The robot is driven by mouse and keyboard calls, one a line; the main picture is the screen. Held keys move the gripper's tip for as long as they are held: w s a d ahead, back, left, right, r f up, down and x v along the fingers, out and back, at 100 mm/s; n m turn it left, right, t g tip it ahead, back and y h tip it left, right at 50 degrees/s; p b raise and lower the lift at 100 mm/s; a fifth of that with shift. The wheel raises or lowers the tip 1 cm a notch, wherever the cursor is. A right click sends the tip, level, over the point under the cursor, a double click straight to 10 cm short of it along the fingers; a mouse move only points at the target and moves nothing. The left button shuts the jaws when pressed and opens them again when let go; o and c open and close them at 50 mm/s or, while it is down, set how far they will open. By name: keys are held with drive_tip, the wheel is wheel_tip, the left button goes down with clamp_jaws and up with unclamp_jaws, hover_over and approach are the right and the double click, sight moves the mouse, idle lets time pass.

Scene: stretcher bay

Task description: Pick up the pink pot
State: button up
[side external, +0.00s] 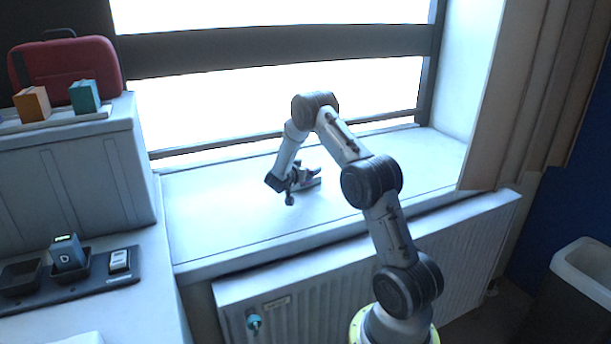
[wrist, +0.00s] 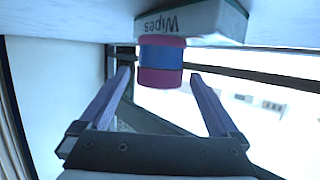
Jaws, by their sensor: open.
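In the wrist view, a small round pot (wrist: 161,61) with pink bands at both ends and a blue band between them shows just ahead of my fingertips. My gripper (wrist: 160,76) is open, with one finger on each side of the pot's line. I see no finger touching it, and the remaining distance is hard to judge. In the side external view, my gripper (side external: 297,187) is low over the white window sill (side external: 225,215). The pot cannot be made out clearly there among the small dark shapes at the gripper.
A white box marked "Wipes" (wrist: 190,22), upside down in the wrist view, is right by the pot. Window glass (side external: 270,105) lies behind the sill, and a radiator (side external: 460,245) below it. The sill is mostly clear. A red case (side external: 65,70) sits far left.

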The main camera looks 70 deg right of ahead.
sight(308, 166)
drive_tip(key=shift+x, duration=1.8)
clamp_jaws()
drive_tip(key=shift+r, duration=0.1)
